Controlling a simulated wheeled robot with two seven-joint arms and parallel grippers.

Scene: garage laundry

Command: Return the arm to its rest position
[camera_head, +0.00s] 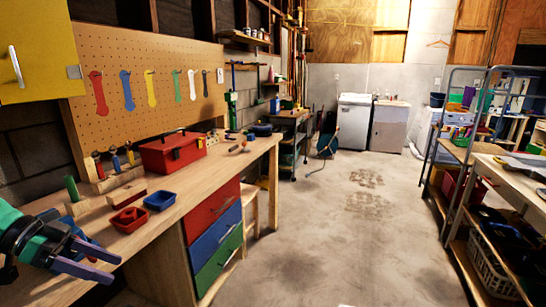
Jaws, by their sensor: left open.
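My left gripper (114,267) is at the lower left, over the near end of the wooden workbench (225,165). Its green and dark arm comes in from the left edge. Its two bluish fingers point right, spread apart, with nothing seen between them. A red tray (128,220) and a blue tray (160,201) stand on the bench beyond the fingers. My right arm and gripper are not in view.
A red toolbox (173,152) stands farther back on the bench, below a pegboard (150,75) with coloured tools. Red, blue and green drawers (214,238) are under the bench. Metal shelving (452,150) stands at the right. The concrete floor (330,240) between is clear.

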